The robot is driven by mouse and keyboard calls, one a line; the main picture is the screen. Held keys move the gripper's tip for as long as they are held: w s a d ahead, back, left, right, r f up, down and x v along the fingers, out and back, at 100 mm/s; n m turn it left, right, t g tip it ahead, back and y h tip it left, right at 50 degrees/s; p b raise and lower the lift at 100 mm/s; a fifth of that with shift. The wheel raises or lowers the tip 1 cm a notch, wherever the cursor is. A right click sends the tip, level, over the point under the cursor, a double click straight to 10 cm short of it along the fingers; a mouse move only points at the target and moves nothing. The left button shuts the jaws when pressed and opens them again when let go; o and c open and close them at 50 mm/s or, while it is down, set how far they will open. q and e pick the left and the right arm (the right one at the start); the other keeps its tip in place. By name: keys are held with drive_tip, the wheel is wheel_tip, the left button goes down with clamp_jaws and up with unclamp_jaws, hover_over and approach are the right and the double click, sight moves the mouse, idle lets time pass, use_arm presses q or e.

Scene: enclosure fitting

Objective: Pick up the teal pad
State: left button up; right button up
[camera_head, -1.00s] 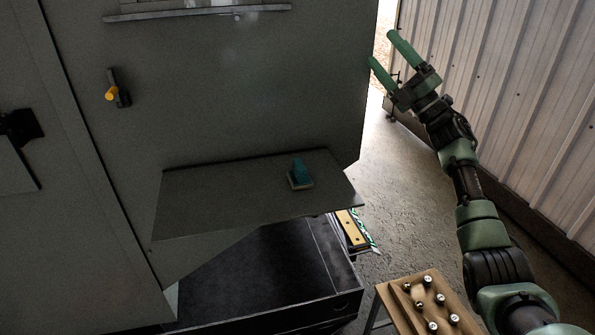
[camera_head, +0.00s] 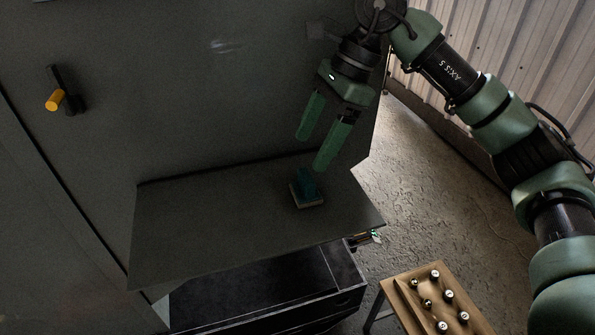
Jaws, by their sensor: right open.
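The teal pad (camera_head: 307,184) is a small teal block on a pale base. It sits on the right part of the dark grey shelf (camera_head: 215,218) fixed to the cabinet front. My right gripper (camera_head: 311,154) points down and a little left, with its two green fingers apart and nothing between them. Its fingertips show just above the pad in the picture, apart from it as far as I can tell. My left gripper is not in view.
A yellow-ended handle (camera_head: 56,99) sticks out from the cabinet face at left. Below the shelf is an open black drawer (camera_head: 262,288). A small wooden stand (camera_head: 411,308) with several knobs is at lower right. A corrugated wall (camera_head: 510,60) stands at right.

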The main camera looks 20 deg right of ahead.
sight(307, 175)
drive_tip(key=shift+s+d+f, duration=0.1)
drive_tip(key=shift+d+f, duration=0.05)
drive_tip(key=shift+f, duration=0.25)
drive_tip(key=shift+s+a+f+p, duration=0.25)
drive_tip(key=shift+s+f+p, duration=0.15)
drive_tip(key=shift+s+f, duration=0.1)
drive_tip(key=shift+s+a+f+p, duration=0.2)
drive_tip(key=shift+s+f+p, duration=0.15)
drive_tip(key=shift+f, duration=0.1)
drive_tip(key=f, duration=0.1)
drive_tip(key=f+p, duration=0.1)
drive_tip(key=a+f, duration=0.1)
drive_tip(key=shift+w+f+p, duration=0.35)
drive_tip(key=shift+f+p, duration=0.05)
drive_tip(key=shift+a+f, duration=0.15)
drive_tip(key=shift+f, duration=0.2)
drive_tip(key=shift+s, duration=0.1)
drive_tip(key=shift+c, duration=0.3)
drive_tip(key=c, duration=1.4)
drive_tip(key=shift+r, duration=0.1)
